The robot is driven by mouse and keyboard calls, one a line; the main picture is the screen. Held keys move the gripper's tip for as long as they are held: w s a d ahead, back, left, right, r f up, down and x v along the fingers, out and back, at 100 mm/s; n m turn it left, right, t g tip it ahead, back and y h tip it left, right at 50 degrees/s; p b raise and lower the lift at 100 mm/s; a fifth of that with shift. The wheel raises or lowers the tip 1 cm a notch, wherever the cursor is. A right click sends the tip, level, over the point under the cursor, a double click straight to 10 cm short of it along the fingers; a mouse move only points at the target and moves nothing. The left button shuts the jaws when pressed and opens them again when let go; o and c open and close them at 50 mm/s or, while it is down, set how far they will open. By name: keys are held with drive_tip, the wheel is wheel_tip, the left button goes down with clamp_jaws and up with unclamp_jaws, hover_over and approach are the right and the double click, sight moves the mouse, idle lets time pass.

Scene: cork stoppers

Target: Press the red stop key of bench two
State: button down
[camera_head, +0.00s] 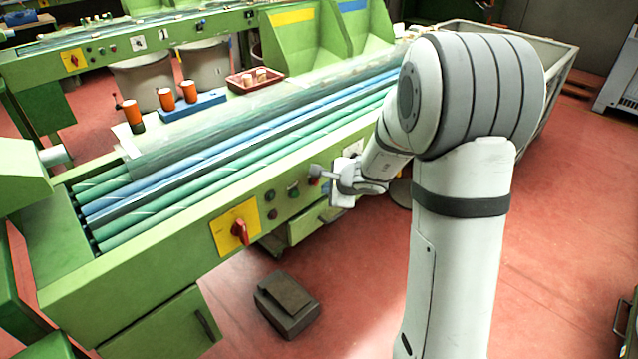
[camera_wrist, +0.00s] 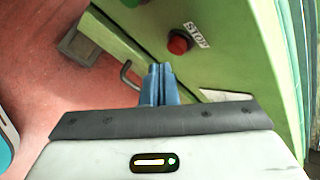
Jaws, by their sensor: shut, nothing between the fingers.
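A red round key (camera_wrist: 178,43) stands out from the green front panel of the near bench in the wrist view, beside a white label reading STOP (camera_wrist: 197,35). My gripper (camera_wrist: 158,68) is shut and empty. Its blue-grey fingertips appear just below and left of the red key in that picture; a gap shows between them, and I cannot tell its depth. In the head view my gripper (camera_head: 314,171) is at the front panel of the near bench (camera_head: 160,260), right of several small keys.
A red rotary switch on a yellow plate (camera_head: 238,230) is on the same panel, further left. A grey step box (camera_head: 287,303) stands on the red floor. A blue rack (camera_head: 193,105) with orange cylinders and a red tray (camera_head: 254,80) of corks are behind the rollers.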

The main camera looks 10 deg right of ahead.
drive_tip(key=s+d, duration=0.1)
drive_tip(key=s, duration=0.1)
drive_tip(key=s+d+b, duration=0.1)
drive_tip(key=s, duration=0.1)
drive_tip(key=shift+d, duration=0.4)
drive_tip(key=shift+r, duration=0.1)
idle(0.3)
drive_tip(key=s+a+r+n+g+p, duration=0.25)
drive_tip(key=s+r+n+p, duration=0.25)
drive_tip(key=s+r+n, duration=0.3)
drive_tip(key=s+a+r+n+g+p, duration=0.2)
drive_tip(key=s+a+r+n+p, duration=0.3)
drive_tip(key=s+r, duration=0.5)
drive_tip(key=s+d+r+n+g+h+p, duration=0.1)
drive_tip(key=s+d+r+n+h+p, duration=0.2)
drive_tip(key=s+d, duration=0.4)
drive_tip(key=s+r+n+p, duration=0.1)
drive_tip(key=n, duration=0.1)
drive_tip(key=shift+s+r+n+h, duration=0.15)
drive_tip(key=shift+r+n+h, duration=0.15)
drive_tip(key=shift+r+n, duration=0.1)
drive_tip(key=c, duration=2.1)
unclamp_jaws()
drive_tip(key=shift+d, duration=0.1)
drive_tip(key=shift+c, duration=0.2)
